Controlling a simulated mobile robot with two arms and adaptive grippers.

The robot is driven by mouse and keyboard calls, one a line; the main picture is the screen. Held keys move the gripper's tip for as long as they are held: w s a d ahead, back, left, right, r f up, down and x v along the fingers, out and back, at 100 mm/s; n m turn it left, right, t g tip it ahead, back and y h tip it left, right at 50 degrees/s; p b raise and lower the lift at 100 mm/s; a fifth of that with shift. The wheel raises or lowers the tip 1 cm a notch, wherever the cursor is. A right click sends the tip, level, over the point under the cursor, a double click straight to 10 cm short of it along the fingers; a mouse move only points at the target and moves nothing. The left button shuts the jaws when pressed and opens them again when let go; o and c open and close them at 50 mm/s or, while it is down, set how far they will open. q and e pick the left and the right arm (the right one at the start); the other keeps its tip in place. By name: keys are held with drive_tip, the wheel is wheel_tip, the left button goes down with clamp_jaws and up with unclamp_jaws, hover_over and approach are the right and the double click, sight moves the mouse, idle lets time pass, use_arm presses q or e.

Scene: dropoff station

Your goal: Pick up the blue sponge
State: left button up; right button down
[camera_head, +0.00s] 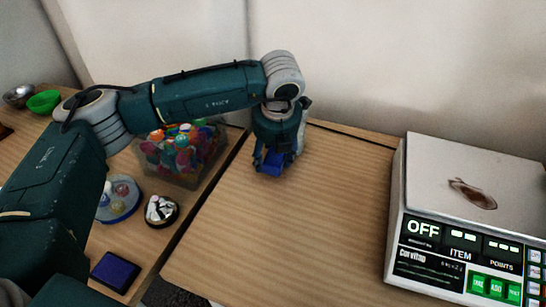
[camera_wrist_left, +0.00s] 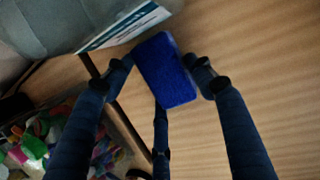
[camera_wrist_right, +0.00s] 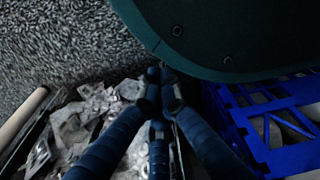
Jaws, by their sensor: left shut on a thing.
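The blue sponge (camera_wrist_left: 165,72) sits between the fingers of my left gripper (camera_wrist_left: 163,76), which is shut on it. In the head view my left gripper (camera_head: 271,167) points down over the wooden table, near its back left, with the blue of the sponge (camera_head: 272,159) between its fingers. I cannot tell whether the sponge touches the table. My right gripper (camera_wrist_right: 163,85) shows only in the right wrist view, with its fingers together and nothing seen between them.
A scale (camera_head: 440,184) with a brown stain stands on the right. Left are a bin of colourful items (camera_head: 165,172), a round dish (camera_head: 118,205), a small black bowl (camera_head: 161,210), a dark blue pad (camera_head: 115,272) and a green bowl (camera_head: 44,101). A blue crate (camera_wrist_right: 238,120) is near my right gripper.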

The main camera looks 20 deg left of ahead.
sight(271, 151)
use_arm(q)
wheel_tip(271, 151, up, 4)
drive_tip(key=shift+r, duration=0.2)
wheel_tip(271, 151, up, 7)
drive_tip(key=s+b, duration=0.1)
drive_tip(key=s, duration=1.8)
drive_tip(key=shift+s+a+f, duration=0.3)
drive_tip(key=shift+s+a, duration=0.05)
use_arm(e)
drive_tip(key=shift+w+a+r, duration=0.15)
drive_tip(key=shift+w+r, duration=0.75)
drive_tip(key=shift+w, duration=0.05)
drive_tip(key=shift+w+a+r, duration=0.1)
drive_tip(key=shift+w+r, duration=0.75)
drive_tip(key=shift+w, duration=0.05)
use_arm(q)
drive_tip(key=shift+o, duration=1.4)
drive_tip(key=c, duration=0.5)
